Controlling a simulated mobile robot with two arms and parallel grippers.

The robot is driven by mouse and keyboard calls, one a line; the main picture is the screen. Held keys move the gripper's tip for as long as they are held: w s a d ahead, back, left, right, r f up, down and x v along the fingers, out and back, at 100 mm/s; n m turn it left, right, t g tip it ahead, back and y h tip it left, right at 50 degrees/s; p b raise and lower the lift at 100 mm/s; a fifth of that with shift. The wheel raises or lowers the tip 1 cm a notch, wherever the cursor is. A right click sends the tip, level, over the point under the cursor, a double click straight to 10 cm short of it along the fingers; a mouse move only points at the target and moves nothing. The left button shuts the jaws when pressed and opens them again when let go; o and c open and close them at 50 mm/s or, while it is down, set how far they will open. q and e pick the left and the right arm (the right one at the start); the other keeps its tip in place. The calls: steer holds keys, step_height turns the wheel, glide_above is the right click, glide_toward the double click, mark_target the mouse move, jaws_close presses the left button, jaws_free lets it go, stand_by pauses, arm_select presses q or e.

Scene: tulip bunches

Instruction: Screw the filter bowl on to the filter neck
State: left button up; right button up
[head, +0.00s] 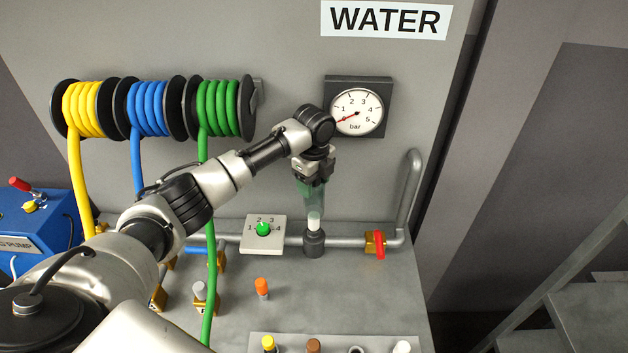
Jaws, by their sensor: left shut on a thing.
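My left gripper (313,172) points down and is shut on the upper end of the filter bowl (311,195), a clear greenish cup. The bowl is about upright, its lower end just over a white cylinder (314,221). This white piece stands on the dark filter neck (314,244), which sits on the grey pipe. A gap shows between the bowl and the dark neck; whether the bowl's lower rim surrounds the top of the white piece I cannot tell. My gripper hides the bowl's top. My right gripper is not in view.
A pressure gauge (357,111) is on the wall behind. A numbered plate with a green knob (263,229) is left of the neck, a red-handled valve (379,244) right. A green hose (206,290) hangs at left. A rack (380,342) with coloured caps is in front.

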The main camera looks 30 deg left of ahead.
mark_target(314, 208)
arm_select(q)
steer(key=shift+f, duration=0.6)
steer(key=shift+f+b, duration=0.3)
steer(key=shift+b, duration=0.1)
step_height(314, 208, down, 4)
steer(key=shift+f+b, duration=0.1)
steer(key=shift+b, duration=0.85)
steer(key=shift+f+b, duration=0.35)
steer(key=shift+f, duration=0.45)
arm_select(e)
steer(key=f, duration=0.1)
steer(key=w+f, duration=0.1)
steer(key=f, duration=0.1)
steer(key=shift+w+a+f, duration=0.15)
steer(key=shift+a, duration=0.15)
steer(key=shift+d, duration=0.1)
arm_select(q)
steer(key=shift+p, duration=0.3)
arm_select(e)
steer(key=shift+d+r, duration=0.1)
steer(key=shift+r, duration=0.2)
arm_select(q)
steer(key=shift+f+b, duration=0.6)
steer(key=shift+f, duration=0.4)
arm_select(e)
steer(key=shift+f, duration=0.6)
